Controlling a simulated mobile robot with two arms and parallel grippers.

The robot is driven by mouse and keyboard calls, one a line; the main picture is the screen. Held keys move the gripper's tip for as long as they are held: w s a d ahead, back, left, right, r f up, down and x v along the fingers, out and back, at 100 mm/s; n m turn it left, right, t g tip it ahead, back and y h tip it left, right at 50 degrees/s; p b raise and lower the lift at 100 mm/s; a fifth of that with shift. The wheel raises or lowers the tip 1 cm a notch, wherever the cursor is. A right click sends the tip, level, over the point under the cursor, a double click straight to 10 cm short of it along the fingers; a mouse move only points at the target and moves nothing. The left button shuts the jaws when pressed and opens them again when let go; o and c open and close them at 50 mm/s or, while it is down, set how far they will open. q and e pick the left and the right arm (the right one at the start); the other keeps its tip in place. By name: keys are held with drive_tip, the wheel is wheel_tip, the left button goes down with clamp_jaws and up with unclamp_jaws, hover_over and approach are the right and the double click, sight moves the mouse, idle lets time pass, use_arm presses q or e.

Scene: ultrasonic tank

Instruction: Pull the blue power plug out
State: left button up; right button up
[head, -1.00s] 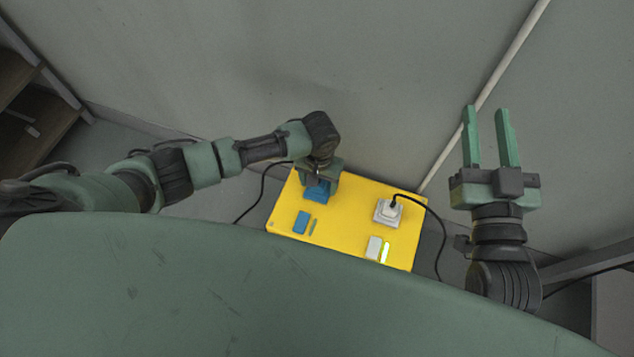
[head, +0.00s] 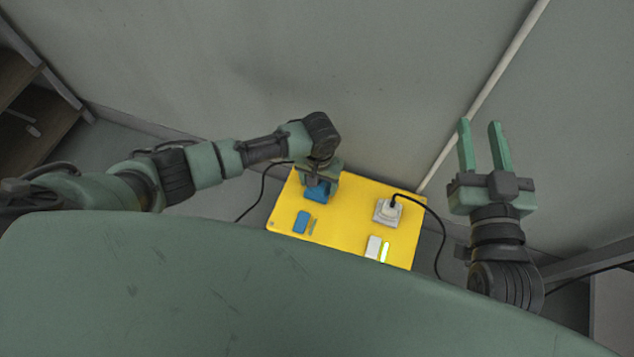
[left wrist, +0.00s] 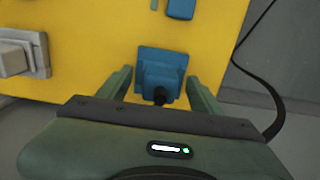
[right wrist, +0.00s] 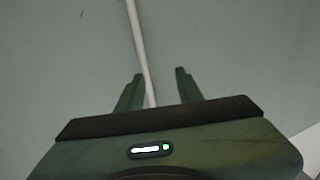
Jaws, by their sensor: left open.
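The blue power plug (left wrist: 161,90) sits in its blue socket (left wrist: 163,57) on the yellow panel (head: 345,222). In the head view the blue plug and socket (head: 317,192) are partly covered by my left gripper. My left gripper (left wrist: 160,82) is open, with one finger on each side of the blue plug. I see a gap between the plug and the fingers. My right gripper (head: 480,133) is open and empty, raised in front of the grey wall at the right.
A white plug (head: 391,205) with a black cable sits in a socket to the right on the panel. A blue switch (head: 301,221) and a white switch (head: 374,246) lie nearer me. A pale pipe (head: 486,90) runs along the wall.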

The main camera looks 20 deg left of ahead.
use_arm(q)
clamp_jaws()
